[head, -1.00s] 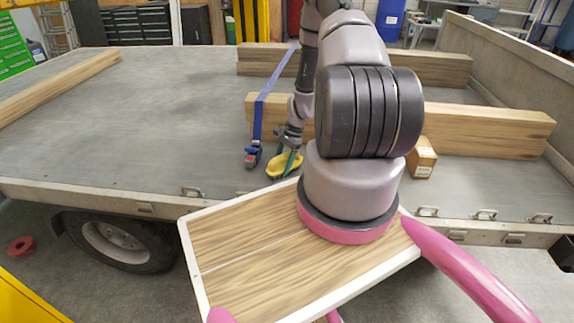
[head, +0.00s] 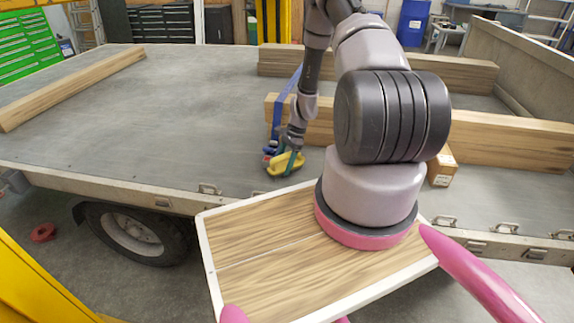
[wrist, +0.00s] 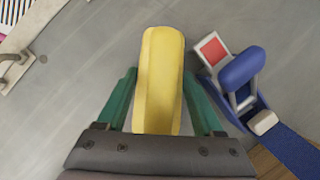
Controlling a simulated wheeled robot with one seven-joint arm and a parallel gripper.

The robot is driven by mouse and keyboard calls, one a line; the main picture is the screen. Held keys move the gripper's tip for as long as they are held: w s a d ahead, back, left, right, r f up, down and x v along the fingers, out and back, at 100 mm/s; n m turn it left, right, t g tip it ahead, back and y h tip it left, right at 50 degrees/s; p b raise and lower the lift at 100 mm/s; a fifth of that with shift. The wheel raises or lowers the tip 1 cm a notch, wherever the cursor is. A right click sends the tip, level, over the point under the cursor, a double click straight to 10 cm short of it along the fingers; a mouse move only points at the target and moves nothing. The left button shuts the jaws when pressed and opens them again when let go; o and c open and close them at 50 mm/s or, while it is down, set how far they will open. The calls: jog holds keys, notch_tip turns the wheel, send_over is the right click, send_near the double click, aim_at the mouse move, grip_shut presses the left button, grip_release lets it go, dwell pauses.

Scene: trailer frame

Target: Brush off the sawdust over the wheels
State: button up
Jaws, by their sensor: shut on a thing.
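My gripper (head: 287,155) is shut on a yellow brush (head: 283,166), above the near part of the grey trailer bed (head: 150,130). In the wrist view the brush (wrist: 160,80) lies lengthwise between my two green fingers. Its bristles are not visible. One trailer wheel (head: 130,234) shows below the bed's near edge at the left, under a dark fender. I cannot make out sawdust in either view.
A blue strap with a ratchet (wrist: 240,75) lies close right of the brush. Wooden beams (head: 490,132) and a small cardboard box (head: 441,168) lie on the bed to the right. Another beam (head: 75,85) lies at left. The bed's left middle is clear.

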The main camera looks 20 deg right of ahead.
aim_at(282, 156)
jog(key=shift+r, duration=0.1)
jog(key=shift+r, duration=2.95)
jog(key=shift+r, duration=1.5)
